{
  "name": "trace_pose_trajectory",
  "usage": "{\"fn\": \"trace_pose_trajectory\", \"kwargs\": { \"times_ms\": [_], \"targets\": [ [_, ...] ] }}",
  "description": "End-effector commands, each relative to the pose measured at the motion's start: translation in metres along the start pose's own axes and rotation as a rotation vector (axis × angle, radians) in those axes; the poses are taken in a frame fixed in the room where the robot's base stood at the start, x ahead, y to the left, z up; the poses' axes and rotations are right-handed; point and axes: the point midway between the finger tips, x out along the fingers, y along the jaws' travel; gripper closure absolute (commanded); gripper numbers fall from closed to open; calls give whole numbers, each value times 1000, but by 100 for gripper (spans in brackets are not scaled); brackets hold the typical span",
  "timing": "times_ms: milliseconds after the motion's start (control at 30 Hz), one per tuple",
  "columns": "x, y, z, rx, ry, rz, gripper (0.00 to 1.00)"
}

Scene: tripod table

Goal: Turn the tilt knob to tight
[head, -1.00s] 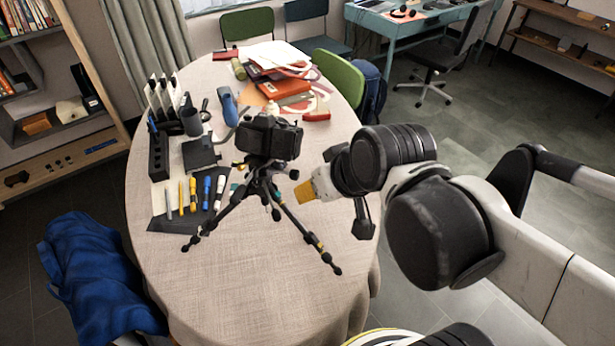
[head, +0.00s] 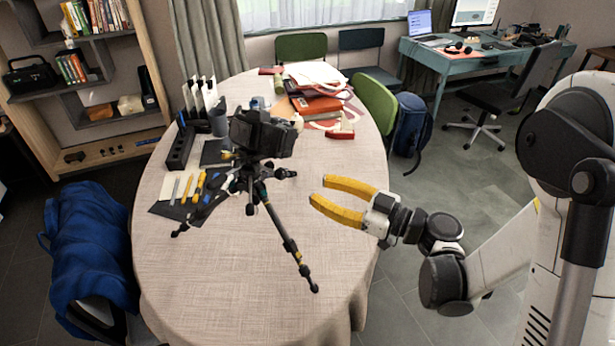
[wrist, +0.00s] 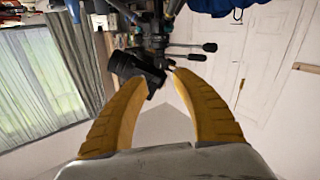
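A small black tripod (head: 291,245) stands on the table (head: 230,275) with its legs spread. A black camera (head: 262,134) is mounted on top. Black handles or knobs (head: 284,173) stick out from the tripod head below the camera; I cannot tell which is the tilt knob or how tight it is. My gripper (head: 320,189) is open and empty, to the right of the tripod and apart from it, its yellow fingers pointing towards it. In the wrist view the camera (wrist: 133,68) and two dark handles (wrist: 208,47) show beyond the open fingertips.
Pens and markers (head: 188,186) lie on a dark mat left of the tripod, near a black organiser (head: 180,150). Books and papers (head: 318,103) are piled behind. A blue jacket (head: 90,240) hangs at the left. The front of the table is clear.

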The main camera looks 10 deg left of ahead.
Motion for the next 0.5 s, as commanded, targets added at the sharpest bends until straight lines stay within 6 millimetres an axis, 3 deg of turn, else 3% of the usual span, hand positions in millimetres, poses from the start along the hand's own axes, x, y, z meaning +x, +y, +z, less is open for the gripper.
{"fn": "trace_pose_trajectory", "kwargs": {
  "times_ms": [167,500],
  "targets": [
    [20,-1,-1,-6,8,-4,68],
    [86,-2,1,-4,5,-2,68]
  ]
}}
